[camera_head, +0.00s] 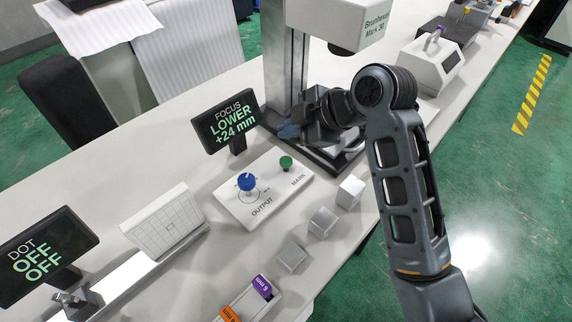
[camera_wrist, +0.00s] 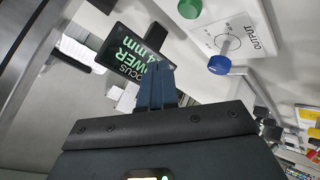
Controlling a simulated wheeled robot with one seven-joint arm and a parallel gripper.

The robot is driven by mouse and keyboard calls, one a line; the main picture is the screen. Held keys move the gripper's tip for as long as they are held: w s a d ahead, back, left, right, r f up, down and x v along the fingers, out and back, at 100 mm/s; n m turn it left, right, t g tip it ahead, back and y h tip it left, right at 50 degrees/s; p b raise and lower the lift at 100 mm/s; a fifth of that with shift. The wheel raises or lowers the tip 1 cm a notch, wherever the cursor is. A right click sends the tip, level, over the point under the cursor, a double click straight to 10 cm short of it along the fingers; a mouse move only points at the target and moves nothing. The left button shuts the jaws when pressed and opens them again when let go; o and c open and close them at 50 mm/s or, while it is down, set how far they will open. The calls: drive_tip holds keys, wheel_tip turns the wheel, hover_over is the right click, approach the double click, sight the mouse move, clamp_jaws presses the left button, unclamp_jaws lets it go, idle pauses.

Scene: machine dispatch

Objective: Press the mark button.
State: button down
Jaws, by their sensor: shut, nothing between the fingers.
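The green mark button (camera_head: 285,162) stands on a white control panel (camera_head: 225,198), above the word MARK. It also shows at the top of the wrist view (camera_wrist: 190,8). A blue knob (camera_head: 246,181) sits beside it on the same panel, by the word OUTPUT, and shows in the wrist view (camera_wrist: 219,65). My gripper (camera_head: 288,130) is shut and empty. It is behind the green button in the head view, by the machine's column, and apart from the button. In the wrist view the closed fingers (camera_wrist: 155,85) overlap the dark focus display.
The focus display (camera_head: 230,121) reads LOWER +24 mm, and the dot display (camera_head: 42,254) reads OFF OFF. The marking machine's head (camera_head: 345,22) hangs above my wrist. Several metal blocks (camera_head: 322,222) lie in front of the panel. A gridded white plate (camera_head: 165,222) stands left.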

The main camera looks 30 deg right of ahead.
sight(289, 162)
drive_tip(key=shift+f+b, duration=1.5)
drive_tip(key=shift+f, duration=1.15)
drive_tip(key=shift+f, duration=0.4)
drive_tip(key=shift+f+b, duration=0.45)
drive_tip(key=shift+f, duration=0.15)
idle(0.5)
drive_tip(key=shift+r, duration=0.1)
drive_tip(key=shift+r+p, duration=0.95)
drive_tip(key=shift+p, duration=0.05)
wheel_tip(289, 162, up, 5)
drive_tip(key=p, duration=0.4)
